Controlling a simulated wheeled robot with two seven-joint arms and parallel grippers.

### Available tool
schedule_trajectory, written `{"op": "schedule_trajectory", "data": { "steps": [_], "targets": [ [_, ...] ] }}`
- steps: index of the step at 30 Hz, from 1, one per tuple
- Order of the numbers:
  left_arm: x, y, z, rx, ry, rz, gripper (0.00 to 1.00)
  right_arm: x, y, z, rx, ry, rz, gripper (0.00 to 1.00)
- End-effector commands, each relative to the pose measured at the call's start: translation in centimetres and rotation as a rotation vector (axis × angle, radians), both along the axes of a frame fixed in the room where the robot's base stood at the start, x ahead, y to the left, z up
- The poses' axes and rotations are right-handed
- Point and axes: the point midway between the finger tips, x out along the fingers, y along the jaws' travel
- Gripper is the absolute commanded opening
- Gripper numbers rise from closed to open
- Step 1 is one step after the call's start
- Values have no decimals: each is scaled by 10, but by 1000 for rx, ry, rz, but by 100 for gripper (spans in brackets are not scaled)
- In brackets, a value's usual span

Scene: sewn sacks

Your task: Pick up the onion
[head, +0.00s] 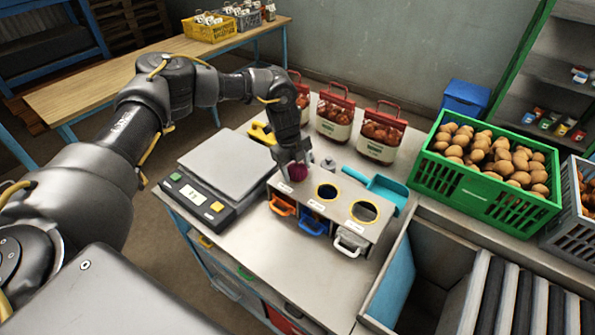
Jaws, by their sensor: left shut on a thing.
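A dark purple-red onion (297,172) is between the fingers of my left gripper (296,165). The gripper points down and is shut on the onion, over the left end of the grey box with round holes (345,195). The fingers hide part of the onion. The leftmost hole, beneath the onion, is hidden, so I cannot tell whether the onion touches the box. My right gripper is not in view.
A scale (213,180) stands left of the box. A blue scoop (378,187) lies to its right. Red-handled sacks (380,133) stand behind. A green crate (485,200) of potatoes and a grey crate (570,225) are at the right.

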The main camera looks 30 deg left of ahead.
Motion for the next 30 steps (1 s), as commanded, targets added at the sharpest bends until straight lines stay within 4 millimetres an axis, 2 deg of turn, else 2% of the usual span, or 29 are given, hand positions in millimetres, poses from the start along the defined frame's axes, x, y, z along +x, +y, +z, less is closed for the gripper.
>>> {"op": "schedule_trajectory", "data": {
  "steps": [2,11,14,18,27,30],
  "targets": [
    [0,0,0,0,-1,0,30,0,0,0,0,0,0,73],
    [1,0,2,-1,-3,0,30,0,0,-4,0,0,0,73],
    [1,0,7,-2,-3,1,30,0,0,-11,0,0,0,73],
    [2,-1,25,-4,-7,0,30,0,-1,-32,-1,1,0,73],
    [-55,-2,91,0,-7,-5,30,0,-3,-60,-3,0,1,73],
    [-78,-3,100,2,-7,-5,30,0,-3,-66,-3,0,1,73]
  ]
}}
